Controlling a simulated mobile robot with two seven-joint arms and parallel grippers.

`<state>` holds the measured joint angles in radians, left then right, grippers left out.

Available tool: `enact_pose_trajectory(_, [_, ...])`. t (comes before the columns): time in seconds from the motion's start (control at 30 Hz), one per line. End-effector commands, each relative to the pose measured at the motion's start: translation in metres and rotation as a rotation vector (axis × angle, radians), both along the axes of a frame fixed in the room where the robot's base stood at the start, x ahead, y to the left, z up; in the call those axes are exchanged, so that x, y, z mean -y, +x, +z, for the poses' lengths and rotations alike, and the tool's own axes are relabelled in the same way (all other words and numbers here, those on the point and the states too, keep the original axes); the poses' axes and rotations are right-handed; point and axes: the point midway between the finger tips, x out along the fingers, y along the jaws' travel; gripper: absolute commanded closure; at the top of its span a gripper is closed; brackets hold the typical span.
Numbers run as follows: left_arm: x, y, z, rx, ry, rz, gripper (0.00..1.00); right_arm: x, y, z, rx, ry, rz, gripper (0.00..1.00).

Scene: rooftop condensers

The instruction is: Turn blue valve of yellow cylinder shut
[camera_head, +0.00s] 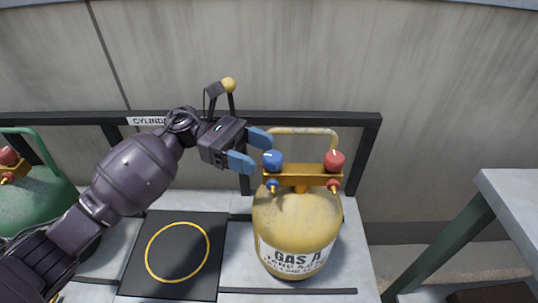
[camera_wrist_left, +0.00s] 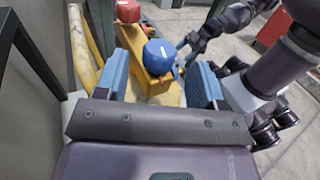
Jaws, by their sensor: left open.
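The yellow cylinder (camera_head: 296,218), labelled "GAS A", stands upright on the grey bench. A brass-coloured manifold on its top carries a blue valve knob (camera_head: 273,160) on the left and a red knob (camera_head: 334,160) on the right. My left gripper (camera_head: 262,153) is open, its blue fingers just left of and above the blue knob. In the left wrist view the blue knob (camera_wrist_left: 160,56) shows ahead between the two open fingers (camera_wrist_left: 160,85), with the red knob (camera_wrist_left: 128,11) beyond. I cannot tell whether the fingers touch the knob.
A green cylinder (camera_head: 38,200) with a red knob (camera_head: 8,156) stands at the left, partly behind my arm. A black mat with a yellow ring (camera_head: 178,252) lies empty between the cylinders. A dark rail (camera_head: 300,118) runs behind. A grey table (camera_head: 515,195) stands at the right.

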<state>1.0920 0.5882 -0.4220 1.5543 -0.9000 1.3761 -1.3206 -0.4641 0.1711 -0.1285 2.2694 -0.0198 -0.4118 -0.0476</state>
Motion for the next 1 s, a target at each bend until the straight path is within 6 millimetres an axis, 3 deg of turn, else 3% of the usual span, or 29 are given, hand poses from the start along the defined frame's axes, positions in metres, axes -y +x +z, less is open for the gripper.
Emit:
enact_pose_trajectory(0.2, [-0.037, 0.019, -0.001, -0.003, 0.001, 0.003, 0.37, -0.001, 0.000, 0.000, 0.002, -0.004, 0.004, 0.37])
enact_pose_trajectory(0.4, [-0.057, 0.028, -0.001, -0.001, 0.000, 0.001, 0.37, -0.001, 0.003, 0.003, 0.014, -0.005, 0.008, 0.37])
enact_pose_trajectory(0.87, [-0.063, 0.030, 0.000, 0.000, 0.000, 0.001, 0.37, -0.001, 0.004, 0.002, 0.014, -0.009, 0.015, 0.37])
enact_pose_trajectory(1.0, [-0.068, 0.022, 0.007, -0.008, 0.004, 0.009, 0.37, -0.001, 0.010, 0.016, 0.043, -0.009, 0.012, 0.37])
